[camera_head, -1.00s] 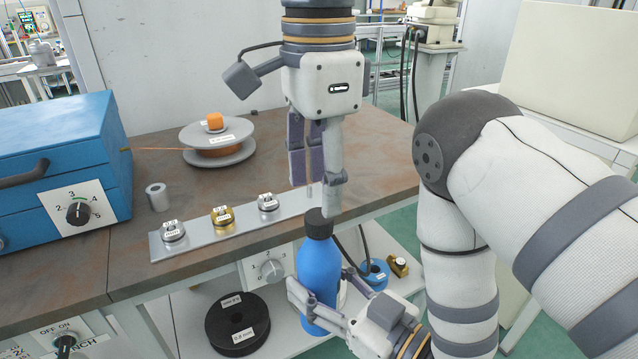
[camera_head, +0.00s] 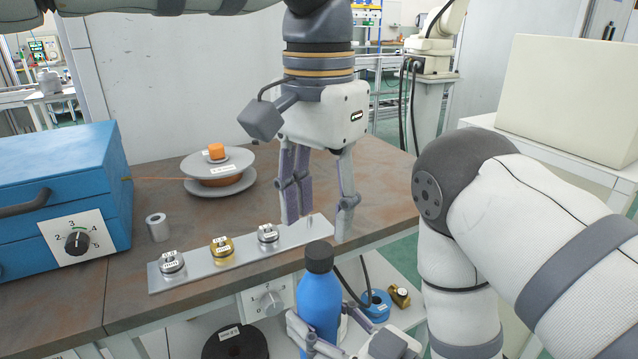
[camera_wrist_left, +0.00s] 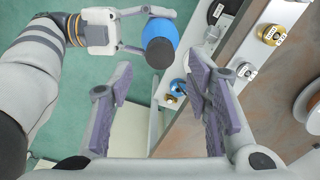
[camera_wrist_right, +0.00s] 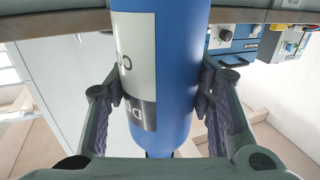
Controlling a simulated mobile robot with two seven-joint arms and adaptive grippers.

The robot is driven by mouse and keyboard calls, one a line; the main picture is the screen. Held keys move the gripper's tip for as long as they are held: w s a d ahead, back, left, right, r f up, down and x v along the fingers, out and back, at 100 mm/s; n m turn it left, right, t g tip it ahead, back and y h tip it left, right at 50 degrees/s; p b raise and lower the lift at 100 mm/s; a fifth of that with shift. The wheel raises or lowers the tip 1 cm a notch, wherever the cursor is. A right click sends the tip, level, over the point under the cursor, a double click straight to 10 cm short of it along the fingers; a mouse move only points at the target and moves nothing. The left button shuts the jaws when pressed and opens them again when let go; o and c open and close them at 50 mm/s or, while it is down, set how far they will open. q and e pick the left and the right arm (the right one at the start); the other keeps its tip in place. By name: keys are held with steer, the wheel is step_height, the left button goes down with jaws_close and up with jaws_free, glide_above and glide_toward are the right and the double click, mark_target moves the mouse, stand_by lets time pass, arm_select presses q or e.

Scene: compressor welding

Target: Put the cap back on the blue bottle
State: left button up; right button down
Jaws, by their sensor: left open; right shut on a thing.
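The blue bottle (camera_head: 319,300) stands upright in front of the workbench edge, with the black cap (camera_head: 319,257) seated on its neck. My right gripper (camera_head: 322,338) is shut around the bottle's body; the right wrist view shows both fingers against the blue wall (camera_wrist_right: 178,75) beside its label. My left gripper (camera_head: 318,222) is open and empty, above and behind the bottle, apart from the cap. The left wrist view shows the cap (camera_wrist_left: 160,53) beyond the open fingers (camera_wrist_left: 168,85). Whether the cap is screwed tight cannot be told.
A metal strip (camera_head: 195,275) with several labelled weights lies along the bench edge. A blue box (camera_head: 60,200) with a dial, an orange wire spool (camera_head: 218,175) and a small metal cylinder (camera_head: 157,227) stand on the bench. A black spool (camera_head: 236,343) is below.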

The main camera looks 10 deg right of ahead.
mark_target(319, 249)
arm_select(q)
step_height(319, 249, down, 5)
steer(key=shift+f, duration=0.1)
stand_by(0.3)
jaws_close()
steer(key=shift+o, duration=0.7)
jaws_free()
